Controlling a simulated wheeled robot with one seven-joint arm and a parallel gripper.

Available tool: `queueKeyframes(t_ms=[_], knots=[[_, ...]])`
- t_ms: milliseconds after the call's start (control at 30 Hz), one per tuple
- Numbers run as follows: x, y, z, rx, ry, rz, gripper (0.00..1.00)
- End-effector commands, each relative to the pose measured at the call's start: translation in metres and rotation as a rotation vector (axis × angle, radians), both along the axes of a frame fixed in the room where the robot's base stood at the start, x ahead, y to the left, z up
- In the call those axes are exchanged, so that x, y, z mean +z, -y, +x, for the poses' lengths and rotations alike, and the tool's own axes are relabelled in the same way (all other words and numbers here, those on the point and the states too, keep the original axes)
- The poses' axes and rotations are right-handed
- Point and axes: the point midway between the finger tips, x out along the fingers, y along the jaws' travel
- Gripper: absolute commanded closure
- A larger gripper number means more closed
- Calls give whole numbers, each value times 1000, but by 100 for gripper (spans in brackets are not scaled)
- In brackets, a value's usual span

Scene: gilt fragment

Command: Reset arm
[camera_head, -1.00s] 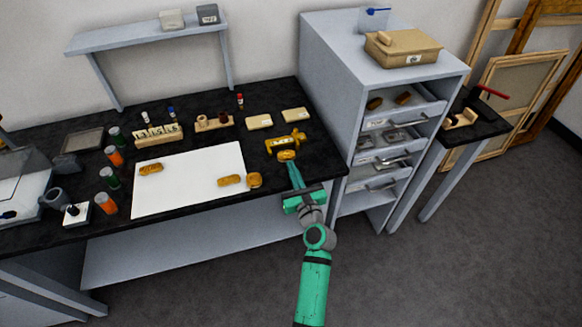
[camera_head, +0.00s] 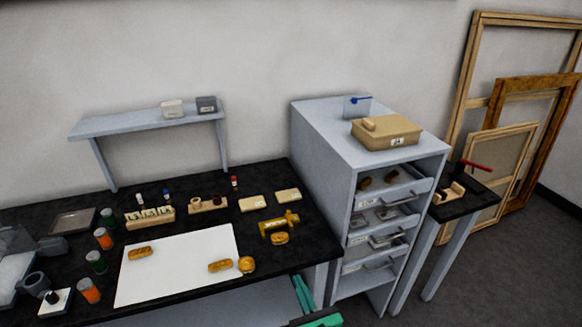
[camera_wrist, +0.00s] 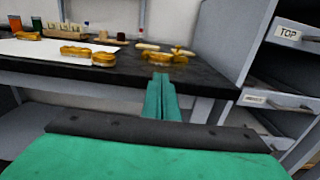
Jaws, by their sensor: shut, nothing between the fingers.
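My gripper is green with a dark band. In the wrist view its two fingers (camera_wrist: 162,98) are pressed together with nothing between them, in front of the black bench's edge. In the head view only a part of my gripper (camera_head: 305,295) shows at the bottom, below and in front of the bench's right end. A gold clamp-like piece (camera_head: 280,223) and a small gold fragment (camera_head: 280,239) lie on the bench top near its right end, apart from the gripper.
The black bench (camera_head: 300,247) bears a white sheet (camera_head: 180,280) with gilt fragments. A grey drawer cabinet (camera_head: 325,150) stands right of it, with several drawers partly out; its drawers also show close by in the wrist view (camera_wrist: 285,35). A small side table (camera_head: 475,199) is farther right.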

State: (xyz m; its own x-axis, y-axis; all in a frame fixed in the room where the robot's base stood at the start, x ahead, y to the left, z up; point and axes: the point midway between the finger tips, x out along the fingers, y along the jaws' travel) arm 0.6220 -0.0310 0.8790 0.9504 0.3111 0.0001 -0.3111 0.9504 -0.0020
Motion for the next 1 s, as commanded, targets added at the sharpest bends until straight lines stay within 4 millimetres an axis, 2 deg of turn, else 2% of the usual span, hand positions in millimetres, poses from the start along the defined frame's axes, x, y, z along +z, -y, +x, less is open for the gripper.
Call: queueKeyframes(t_ms=[167,267,400,600,767,1000], knots=[[-20,-4,-17,-31,-6,-113,100],[-44,-9,-43,-67,-12,-287,100],[-76,-16,-90,-102,-19,-609,100],[-101,-19,-161,-100,-17,-1096,100],[-105,-19,-218,-52,6,-1497,100],[-85,-19,-297,82,100,-2106,100]])
